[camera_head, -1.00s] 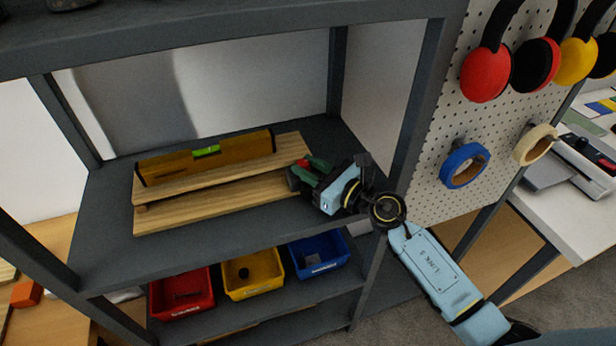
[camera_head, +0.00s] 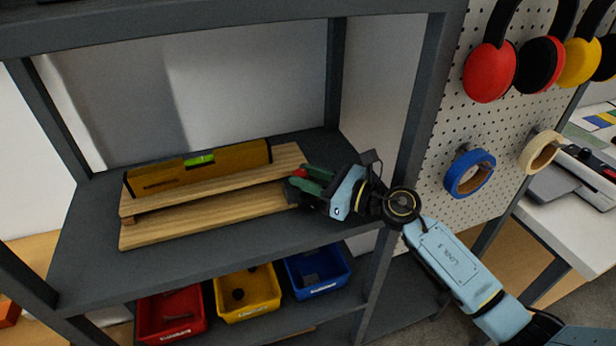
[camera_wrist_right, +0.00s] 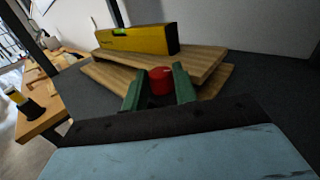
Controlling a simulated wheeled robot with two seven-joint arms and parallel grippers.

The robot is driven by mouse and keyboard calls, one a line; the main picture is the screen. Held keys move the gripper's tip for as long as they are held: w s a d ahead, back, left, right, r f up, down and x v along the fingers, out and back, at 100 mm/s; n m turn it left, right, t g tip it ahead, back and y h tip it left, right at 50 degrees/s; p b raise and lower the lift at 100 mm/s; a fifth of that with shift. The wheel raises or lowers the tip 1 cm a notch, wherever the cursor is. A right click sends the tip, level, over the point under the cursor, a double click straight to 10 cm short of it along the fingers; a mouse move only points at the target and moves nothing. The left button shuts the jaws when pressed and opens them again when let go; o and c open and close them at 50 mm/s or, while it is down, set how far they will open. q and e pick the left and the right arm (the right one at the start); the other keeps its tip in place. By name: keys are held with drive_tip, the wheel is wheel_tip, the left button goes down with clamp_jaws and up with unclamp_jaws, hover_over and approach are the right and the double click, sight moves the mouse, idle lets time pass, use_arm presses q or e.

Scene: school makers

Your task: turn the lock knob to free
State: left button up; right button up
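A red knob (camera_wrist_right: 160,80) stands at the near end of the wooden boards in the right wrist view. In the head view a small red part of it (camera_head: 299,173) shows at the fingertips. My right gripper (camera_wrist_right: 160,72) has its two green fingers apart, one on each side of the knob. The right finger looks very close to the knob, with a narrow gap at the left one; contact is unclear. In the head view the right gripper (camera_head: 303,180) reaches in from the right at the boards' right end. The knob's markings cannot be read. My left gripper is out of view.
A yellow level (camera_head: 199,168) lies on two stacked wooden boards (camera_head: 205,216) on the grey shelf (camera_head: 100,262). A shelf post (camera_head: 414,110) stands close to my right arm. Red, yellow and blue bins (camera_head: 318,286) sit below. A pegboard (camera_head: 437,165) holds tape and ear muffs.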

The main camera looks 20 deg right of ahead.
drive_tip(key=o, duration=0.4)
drive_tip(key=shift+r, duration=0.1)
wheel_tip(320, 180, up, 10)
drive_tip(key=p, duration=0.4)
